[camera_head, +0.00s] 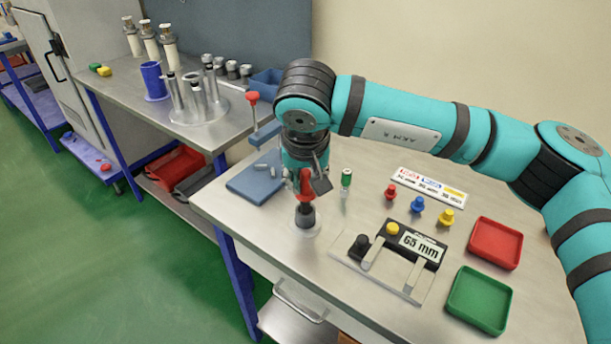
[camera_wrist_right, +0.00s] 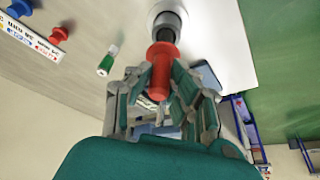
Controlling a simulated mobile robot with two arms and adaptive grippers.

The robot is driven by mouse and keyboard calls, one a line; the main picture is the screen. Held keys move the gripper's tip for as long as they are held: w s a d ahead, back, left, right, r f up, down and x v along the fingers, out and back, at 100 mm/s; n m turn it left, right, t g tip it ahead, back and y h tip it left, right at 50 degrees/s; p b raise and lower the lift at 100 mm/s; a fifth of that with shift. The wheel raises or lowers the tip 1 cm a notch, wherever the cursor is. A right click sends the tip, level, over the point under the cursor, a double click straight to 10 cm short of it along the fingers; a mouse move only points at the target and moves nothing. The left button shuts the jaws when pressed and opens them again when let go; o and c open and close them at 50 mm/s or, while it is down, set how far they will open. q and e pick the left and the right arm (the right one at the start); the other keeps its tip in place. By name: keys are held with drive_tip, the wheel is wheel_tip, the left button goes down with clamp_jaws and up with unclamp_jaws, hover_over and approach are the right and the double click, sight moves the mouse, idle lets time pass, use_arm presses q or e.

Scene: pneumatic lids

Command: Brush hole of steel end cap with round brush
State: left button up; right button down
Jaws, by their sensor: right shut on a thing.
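My right gripper (camera_head: 308,178) is shut on the red handle (camera_head: 304,196) of a round brush, held upright, pointing down over the left part of the near table. In the right wrist view my gripper (camera_wrist_right: 160,88) has its fingers around the red handle (camera_wrist_right: 161,62). Below the handle is a dark cylindrical part (camera_head: 305,215). It stands over a pale, round metal disc (camera_head: 303,231) on the table, which looks like the steel end cap. The cap's hole is hidden, and I cannot tell how deep the brush sits. My left gripper is not in view.
A 65 mm gauge (camera_head: 421,246) lies close right of the cap. A green-topped vial (camera_head: 346,178) stands behind it. A red tray (camera_head: 495,243) and green tray (camera_head: 479,300) are at right. Colored knobs (camera_head: 417,205) stand behind the gauge.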

drive_tip(key=shift+f, duration=0.35)
drive_tip(key=shift+r+p, duration=1.6)
drive_tip(key=shift+r, duration=2)
